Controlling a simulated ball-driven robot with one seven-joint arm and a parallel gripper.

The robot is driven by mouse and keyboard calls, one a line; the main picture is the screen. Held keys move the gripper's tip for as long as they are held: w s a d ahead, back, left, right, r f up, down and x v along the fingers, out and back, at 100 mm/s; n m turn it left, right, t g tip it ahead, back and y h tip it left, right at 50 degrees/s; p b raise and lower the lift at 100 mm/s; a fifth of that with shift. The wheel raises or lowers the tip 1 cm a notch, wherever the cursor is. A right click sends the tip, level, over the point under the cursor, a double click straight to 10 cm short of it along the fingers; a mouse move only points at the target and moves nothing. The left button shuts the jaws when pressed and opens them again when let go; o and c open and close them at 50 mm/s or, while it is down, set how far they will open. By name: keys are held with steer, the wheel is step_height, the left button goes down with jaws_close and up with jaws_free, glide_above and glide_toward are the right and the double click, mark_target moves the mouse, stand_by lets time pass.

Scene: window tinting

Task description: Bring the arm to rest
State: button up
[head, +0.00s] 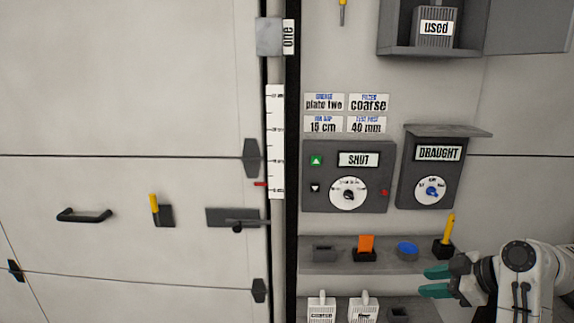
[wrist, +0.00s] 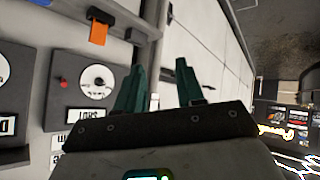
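My gripper (head: 435,281) is at the lower right of the head view, its two teal fingers pointing left. It is in front of the wall, just below the right end of the grey shelf (head: 345,268). In the wrist view my gripper (wrist: 160,66) shows both fingers apart with nothing between them. My white arm (head: 522,262) is bent at the right edge of the head view.
A shelf holds an orange piece (head: 366,243), a blue round piece (head: 407,250) and a yellow-handled tool (head: 449,229) close above my gripper. White labelled blocks (head: 321,306) stand below. SHUT (head: 345,176) and DRAUGHT (head: 432,167) dial boxes are above. A large door (head: 120,100) fills the left.

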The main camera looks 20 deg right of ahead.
steer(key=s+a+f+m+g+h, duration=0.2)
steer(key=s+a+f+m+g, duration=0.4)
steer(key=s+a+f, duration=1.15)
steer(key=s+a+f+m+g+h, duration=0.1)
steer(key=s+a+f+m+g, duration=0.1)
steer(key=s+f, duration=0.3)
steer(key=s+a, duration=0.1)
steer(key=s, duration=0.3)
steer(key=shift+a, duration=0.3)
